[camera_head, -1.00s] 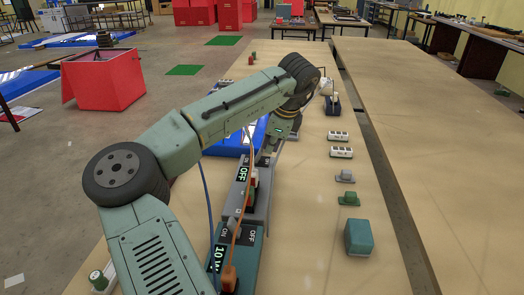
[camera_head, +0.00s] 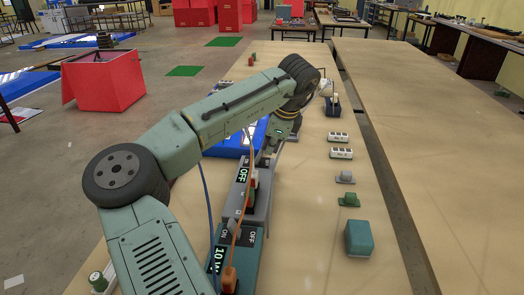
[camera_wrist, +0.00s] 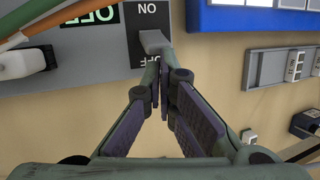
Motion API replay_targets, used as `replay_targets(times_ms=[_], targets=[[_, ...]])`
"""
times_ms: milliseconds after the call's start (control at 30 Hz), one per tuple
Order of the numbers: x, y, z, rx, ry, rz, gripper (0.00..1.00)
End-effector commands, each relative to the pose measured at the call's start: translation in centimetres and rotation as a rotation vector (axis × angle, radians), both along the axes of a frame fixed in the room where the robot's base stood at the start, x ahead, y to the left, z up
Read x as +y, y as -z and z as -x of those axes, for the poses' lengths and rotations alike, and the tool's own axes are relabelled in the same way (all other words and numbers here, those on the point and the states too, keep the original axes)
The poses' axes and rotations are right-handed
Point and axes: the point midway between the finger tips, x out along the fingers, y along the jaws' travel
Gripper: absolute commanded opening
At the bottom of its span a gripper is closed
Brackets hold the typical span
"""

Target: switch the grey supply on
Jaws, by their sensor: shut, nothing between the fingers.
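The grey supply (camera_head: 260,207) stands on the bench below my forearm, its display (camera_head: 243,174) reading OFF. In the wrist view the grey supply (camera_wrist: 60,62) fills the upper left. Its black switch plate (camera_wrist: 139,12) carries ON and OFF marks, upside down here. The grey switch lever (camera_wrist: 154,42) sticks out of the plate, near the OFF mark. My gripper (camera_wrist: 162,72) is shut and empty, its tips close to the lever on the OFF side; I cannot tell whether they touch.
A teal supply (camera_head: 246,256) with a 10 W display stands nearer. Orange and green cables cross the grey supply's left part in the wrist view. A blue panel (camera_wrist: 250,20) lies beyond. White sockets (camera_head: 341,153) and a teal box (camera_head: 359,238) stand right on the bench.

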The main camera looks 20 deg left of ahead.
Motion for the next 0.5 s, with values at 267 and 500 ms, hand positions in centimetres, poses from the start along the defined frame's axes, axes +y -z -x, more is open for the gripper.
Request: replay_targets(times_ms=[267, 500], targets=[[0.02, -0.01, 0.01, 0.000, 0.000, 0.000, 0.00], [0.75, -0.06, 0.24, 0.001, -0.001, 0.002, 0.00]])
